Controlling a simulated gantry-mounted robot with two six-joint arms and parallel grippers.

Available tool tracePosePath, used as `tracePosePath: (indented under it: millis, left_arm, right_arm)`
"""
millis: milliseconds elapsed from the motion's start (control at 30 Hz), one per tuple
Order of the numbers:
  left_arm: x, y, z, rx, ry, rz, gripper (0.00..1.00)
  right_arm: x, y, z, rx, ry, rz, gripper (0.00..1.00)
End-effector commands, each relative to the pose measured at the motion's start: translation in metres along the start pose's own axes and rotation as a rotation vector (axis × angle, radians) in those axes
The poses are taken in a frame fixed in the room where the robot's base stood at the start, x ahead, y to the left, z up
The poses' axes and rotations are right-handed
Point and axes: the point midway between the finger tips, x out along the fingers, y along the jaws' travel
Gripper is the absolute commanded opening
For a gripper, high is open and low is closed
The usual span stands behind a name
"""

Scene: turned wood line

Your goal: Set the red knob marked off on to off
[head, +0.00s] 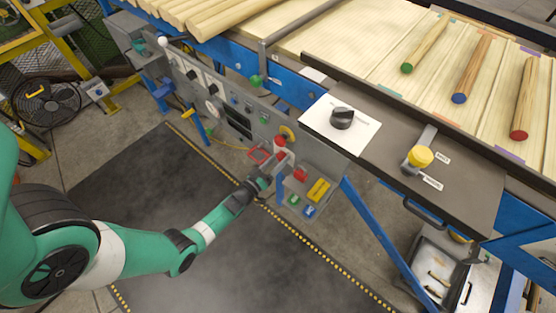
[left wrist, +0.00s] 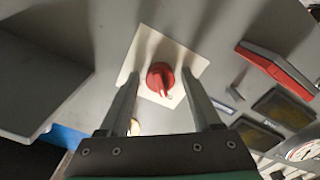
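The red knob (left wrist: 160,76) sits on a pale square plate (left wrist: 146,50) on a grey panel in the left wrist view. Its grip bar points down and slightly right in that picture. The marks off and on cannot be read. My left gripper (head: 270,174) is at the lower part of the control panel in the head view. Its two fingers are apart, one on each side of the knob in the left wrist view, with gaps showing between them and it. In the head view the gripper partly covers this area, and I cannot clearly pick out the knob. My right gripper is not in view.
A red-edged grey handle (left wrist: 275,68) is right of the knob in the wrist view. The control panel (head: 238,122) carries several knobs and buttons. The dark floor mat (head: 160,190) is clear.

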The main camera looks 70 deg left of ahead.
Motion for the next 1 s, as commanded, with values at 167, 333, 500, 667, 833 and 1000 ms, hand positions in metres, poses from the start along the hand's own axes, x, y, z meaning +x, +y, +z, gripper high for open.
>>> tracePosePath:
  millis: [167, 333, 500, 667, 833, 1000]
  left_arm:
    - [0.0, 0.0, 0.0, 0.001, 0.0, 0.0, 0.74]
    - [-0.002, 0.0, 0.0, 0.002, -0.001, -0.001, 0.74]
    - [-0.024, 0.001, -0.002, 0.002, -0.003, -0.003, 0.74]
    - [-0.063, 0.002, -0.003, 0.0, -0.003, -0.005, 0.74]
    - [-0.098, 0.0, -0.002, 0.002, 0.0, -0.004, 0.74]
    - [-0.115, 0.0, -0.001, 0.001, 0.0, -0.002, 0.74]
  right_arm:
    - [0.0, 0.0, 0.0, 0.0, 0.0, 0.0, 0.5]
    - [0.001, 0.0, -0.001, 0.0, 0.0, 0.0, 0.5]
    - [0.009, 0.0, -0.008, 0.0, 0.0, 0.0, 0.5]
    - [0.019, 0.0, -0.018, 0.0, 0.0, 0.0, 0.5]
    - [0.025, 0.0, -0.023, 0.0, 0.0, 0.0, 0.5]
    - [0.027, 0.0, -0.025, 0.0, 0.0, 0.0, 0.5]
